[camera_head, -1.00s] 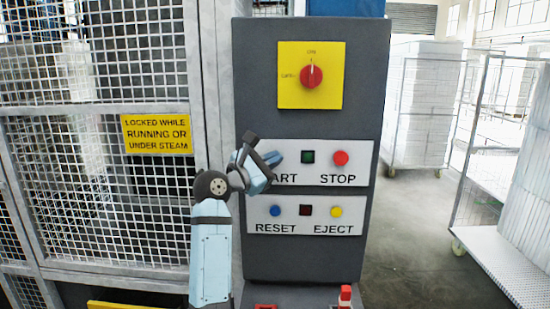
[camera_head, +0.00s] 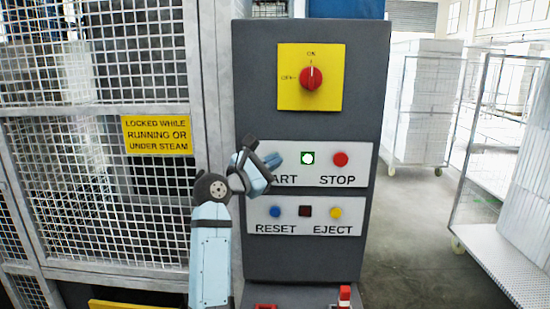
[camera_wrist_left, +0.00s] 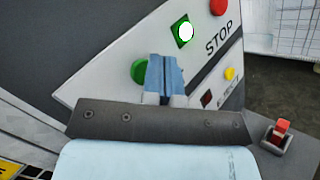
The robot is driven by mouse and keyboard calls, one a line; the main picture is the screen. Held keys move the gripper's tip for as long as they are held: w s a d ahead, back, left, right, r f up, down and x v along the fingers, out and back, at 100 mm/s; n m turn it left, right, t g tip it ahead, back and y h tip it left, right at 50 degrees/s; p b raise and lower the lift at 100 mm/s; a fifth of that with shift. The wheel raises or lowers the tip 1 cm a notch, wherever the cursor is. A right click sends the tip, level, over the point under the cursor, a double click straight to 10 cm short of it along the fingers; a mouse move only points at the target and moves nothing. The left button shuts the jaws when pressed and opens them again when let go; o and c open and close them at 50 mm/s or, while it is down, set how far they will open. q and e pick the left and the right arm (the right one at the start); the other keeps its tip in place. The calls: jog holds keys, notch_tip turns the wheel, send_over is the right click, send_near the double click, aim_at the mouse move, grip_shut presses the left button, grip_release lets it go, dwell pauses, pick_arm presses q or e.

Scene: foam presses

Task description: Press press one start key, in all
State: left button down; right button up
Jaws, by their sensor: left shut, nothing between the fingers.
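The start key is a green round button (camera_wrist_left: 139,70), seen in the left wrist view partly behind my fingertips; in the head view my gripper hides it. Between it and the red stop button (camera_head: 340,159) is a square indicator lamp (camera_head: 308,158), lit bright white with a green rim. It also shows lit in the left wrist view (camera_wrist_left: 185,31). My left gripper (camera_head: 272,161) is shut and empty, its blue fingers (camera_wrist_left: 164,74) in front of the panel at the start key. I cannot tell whether they touch the key. My right gripper is not in view.
Below are a blue reset button (camera_head: 275,211), a dark lamp (camera_head: 306,210) and a yellow eject button (camera_head: 336,212). A red rotary switch (camera_head: 311,77) on a yellow plate is above. A mesh guard (camera_head: 90,200) stands left; a wheeled cage (camera_head: 500,180) stands right.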

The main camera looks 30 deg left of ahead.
pick_arm(q)
jog(key=shift+s+d, duration=0.25)
jog(key=shift+s, duration=0.15)
jog(key=s+d+p, duration=0.1)
jog(key=s+p, duration=0.1)
jog(key=s, duration=0.1)
jog(key=s+d, duration=0.1)
jog(key=shift+s+d+p, duration=0.15)
jog(key=shift+d+p, duration=0.15)
jog(key=shift+p, duration=0.1)
dwell(0.7)
